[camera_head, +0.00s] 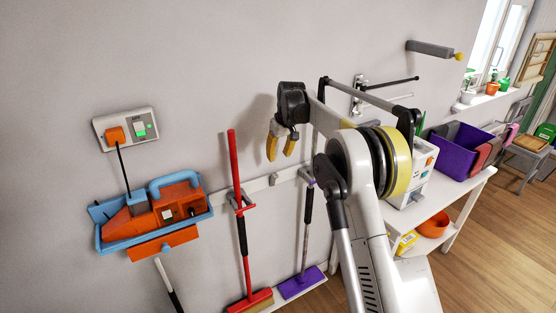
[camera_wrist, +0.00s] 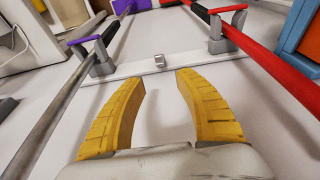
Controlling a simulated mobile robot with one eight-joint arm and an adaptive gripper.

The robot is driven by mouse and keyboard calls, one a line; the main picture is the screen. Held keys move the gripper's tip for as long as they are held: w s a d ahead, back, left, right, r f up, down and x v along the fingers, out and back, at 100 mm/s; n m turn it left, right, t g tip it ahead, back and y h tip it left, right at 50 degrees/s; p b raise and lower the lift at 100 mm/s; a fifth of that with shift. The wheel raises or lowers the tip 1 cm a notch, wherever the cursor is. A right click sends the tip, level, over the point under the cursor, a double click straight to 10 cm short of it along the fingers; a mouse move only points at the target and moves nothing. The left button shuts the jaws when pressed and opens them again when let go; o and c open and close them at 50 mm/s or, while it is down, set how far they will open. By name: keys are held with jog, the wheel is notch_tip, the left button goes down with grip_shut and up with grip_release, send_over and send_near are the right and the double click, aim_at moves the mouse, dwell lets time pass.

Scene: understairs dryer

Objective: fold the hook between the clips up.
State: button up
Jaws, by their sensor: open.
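A small grey hook (camera_head: 273,180) sits on a white wall rail between two tool clips. In the wrist view the hook (camera_wrist: 160,61) is a short grey block on the rail (camera_wrist: 130,69); I cannot tell its exact fold angle. The red-armed clip (camera_head: 241,203) holds a red-handled broom (camera_head: 233,160), and the purple-armed clip (camera_head: 307,176) holds a purple broom (camera_head: 308,205). My gripper (camera_head: 281,158) has two yellow fingers, spread and empty. In the wrist view my gripper (camera_wrist: 160,78) is apart from the hook, which lies beyond and between the fingertips.
An orange and blue holder (camera_head: 152,212) hangs on the wall at left, below a socket (camera_head: 126,129) with an orange plug. A white table (camera_head: 440,195) with a purple bin (camera_head: 462,148) stands at right. The broom handles flank the hook closely on both sides.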

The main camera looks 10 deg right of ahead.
jog(key=c, duration=0.5)
jog(key=shift+f+m, duration=0.25)
jog(key=shift+m, duration=0.15)
grip_shut()
jog(key=m+t+y+b, duration=0.2)
jog(key=m+t+b, duration=0.15)
jog(key=m, duration=1.35)
send_near(272, 182)
jog(key=s, duration=0.2)
jog(key=s+d+m+t+b, duration=0.25)
jog(key=s+m+t, duration=0.45)
jog(key=m, duration=1.1)
jog(key=shift+w+a+f+g+y+b, duration=0.1)
jog(key=shift+w+a+f+g+b, duration=0.45)
jog(key=shift+w, duration=1.05)
jog(key=shift+w+a+f+g+y+b, duration=0.15)
jog(key=shift+w+a+f+b, duration=0.45)
jog(key=shift+w+f, duration=0.75)
jog(key=shift+w+a+f+g+y+b, duration=0.1)
jog(key=shift+w+a+f+g+b, duration=0.45)
jog(key=shift+w, duration=1.25)
